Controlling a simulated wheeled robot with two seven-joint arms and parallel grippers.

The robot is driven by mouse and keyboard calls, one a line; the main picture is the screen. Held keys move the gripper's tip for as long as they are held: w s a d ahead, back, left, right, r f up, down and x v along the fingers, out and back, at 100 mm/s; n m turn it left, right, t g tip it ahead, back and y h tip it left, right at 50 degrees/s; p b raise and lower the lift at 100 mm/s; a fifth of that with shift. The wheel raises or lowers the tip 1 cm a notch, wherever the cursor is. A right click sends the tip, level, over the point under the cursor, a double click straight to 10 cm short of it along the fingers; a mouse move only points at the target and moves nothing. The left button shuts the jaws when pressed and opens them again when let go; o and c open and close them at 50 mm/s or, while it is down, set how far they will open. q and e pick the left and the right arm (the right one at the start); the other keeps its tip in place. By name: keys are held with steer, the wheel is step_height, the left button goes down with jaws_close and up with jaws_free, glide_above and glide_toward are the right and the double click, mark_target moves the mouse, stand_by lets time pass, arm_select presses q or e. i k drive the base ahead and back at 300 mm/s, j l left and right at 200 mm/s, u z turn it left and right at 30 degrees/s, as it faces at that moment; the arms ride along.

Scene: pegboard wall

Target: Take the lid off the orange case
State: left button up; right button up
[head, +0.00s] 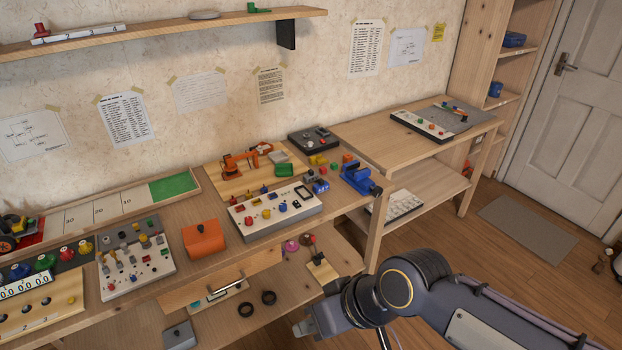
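The orange case (204,242) stands on the workbench, left of the white panel with buttons. A small dark spot, perhaps a knob, shows on its top. I cannot make out a seam between lid and body, but the top looks closed. My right arm comes in from the lower right. Its gripper (303,327) is low in front of the bench, right of and well apart from the case. Its fingers are small and partly hidden, so I cannot tell whether they are open. My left gripper is not in view.
The workbench (188,211) holds a white button panel (275,212) right of the case and a grey panel with knobs (135,260) left of it. A blue vise (360,179) sits at the right end.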

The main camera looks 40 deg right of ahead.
mark_target(211, 229)
steer(key=i+j+z, duration=0.1)
steer(key=i+j, duration=0.3)
steer(key=i+j+z, duration=0.1)
steer(key=i+j, duration=0.25)
steer(key=j, duration=0.2)
steer(key=i+j+z, duration=0.1)
steer(key=i+j, duration=0.3)
steer(key=k+j, duration=0.05)
steer(key=j, duration=0.05)
